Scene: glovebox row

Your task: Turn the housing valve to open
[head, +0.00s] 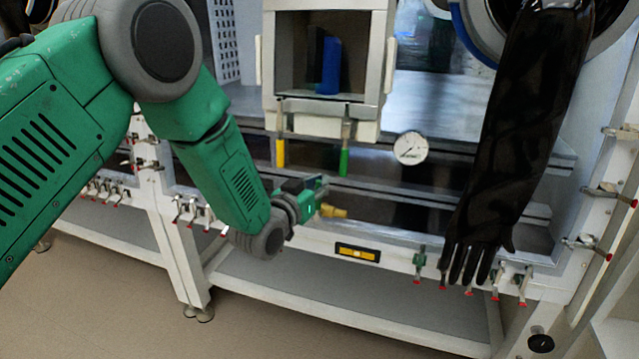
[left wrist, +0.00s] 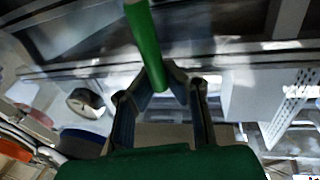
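Two valve handles hang under the front of the small chamber (head: 328,60), one yellow (head: 280,152) and one green (head: 344,162). Both point down. Which one is the housing valve, I cannot tell. My left gripper (head: 326,186) is just below and left of the green handle in the head view. In the left wrist view, the green handle (left wrist: 146,45) comes down from the top, its lower end in line with the gap between the fingers (left wrist: 164,80). The fingers are apart; contact with the handle cannot be made out. My right gripper is not in view.
A round white gauge (head: 410,148) sits right of the green handle. A brass-yellow fitting (head: 333,211) is just below my gripper. A long black glove (head: 515,130) hangs at right. Several small red-tipped taps line the lower rail. A yellow label (head: 357,253) is on the frame.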

